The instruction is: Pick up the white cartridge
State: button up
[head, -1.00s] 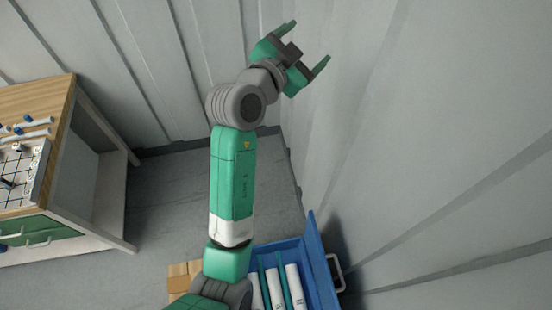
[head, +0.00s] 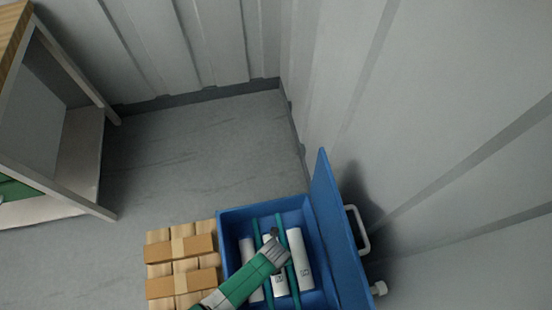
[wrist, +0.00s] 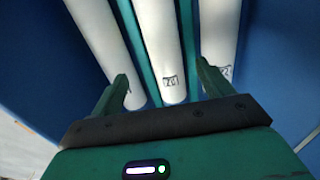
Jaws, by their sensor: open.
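Three white cartridges lie side by side in a blue box (head: 232,217), with green dividers between them. In the wrist view they are the left cartridge (wrist: 97,35), the middle cartridge (wrist: 160,40) and the right cartridge (wrist: 219,35), each with a dark printed mark near its close end. My gripper (wrist: 161,70) is open and empty, its two fingers spread on either side of the middle cartridge's close end. I cannot tell how far above it they are. In the head view my arm hides part of the box, and the fingers cannot be made out.
The box's blue lid (head: 341,235) stands open on the right, close to the grey wall (head: 440,130). Wooden blocks (head: 180,245) are stacked left of the box. A workbench (head: 85,150) stands at the left. The floor (head: 200,150) between is clear.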

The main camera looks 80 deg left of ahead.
jog(key=shift+w+a+f, duration=0.1)
jog(key=shift+f, duration=0.05)
jog(key=f+b, duration=0.5)
jog(key=f, duration=0.2)
jog(key=shift+w+f+b, duration=0.2)
jog(key=shift+f+b, duration=0.05)
jog(key=shift+b, duration=0.15)
jog(key=shift+r, duration=0.15)
jog(key=c, duration=1.2)
